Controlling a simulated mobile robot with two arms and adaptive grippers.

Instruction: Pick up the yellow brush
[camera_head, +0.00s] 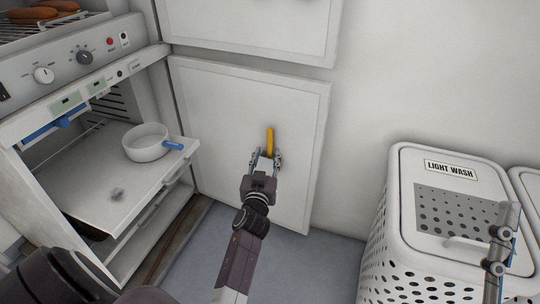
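The yellow brush (269,140) stands roughly upright at the fingertips of my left gripper (266,159), in front of the white lower cabinet door (225,115). The gripper's fingers lie on both sides of the brush's lower end, and it appears held between them. No other support for the brush shows. The fingertip contact is small and hard to make out. A grey jointed part with blue bits (499,250) at the right edge looks like part of my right gripper; its fingertips cannot be made out.
On the left, an open appliance has a pulled-out shelf (95,205) bearing a white pan (146,142) with a blue handle. A white perforated hamper (402,235) labelled "LIGHT WASH" stands at the right, beside another. Grey floor (312,268) is clear between them.

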